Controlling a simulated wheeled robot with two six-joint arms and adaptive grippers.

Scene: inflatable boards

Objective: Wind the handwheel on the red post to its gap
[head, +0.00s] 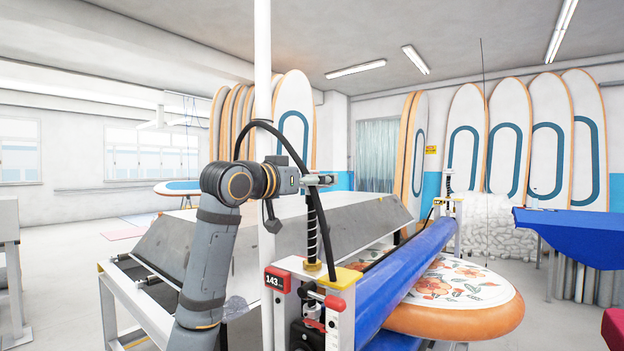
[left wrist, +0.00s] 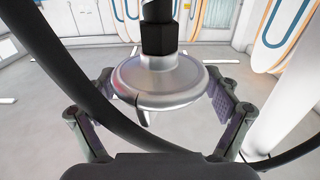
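The near post (head: 341,320) of the roller stand has a red display box (head: 275,281) reading 143, a yellow top plate and a sprung spindle (head: 325,240). In the left wrist view the silver handwheel (left wrist: 158,82) sits on a dark nut and rod, with a dark mark near its rim. My left gripper (head: 318,180) is at the top of the spindle. Its fingers (left wrist: 160,92) stand on either side of the wheel, close to its rim; I cannot tell if both pads press on it. My right gripper is not in view.
A blue roller (head: 410,275) runs from the near post to a far post (head: 447,212). A flowered board (head: 460,300) lies by it. A white pole (head: 263,90) rises behind my arm. A black hose (left wrist: 65,75) curves beside the gripper. Boards (head: 508,135) line the back wall.

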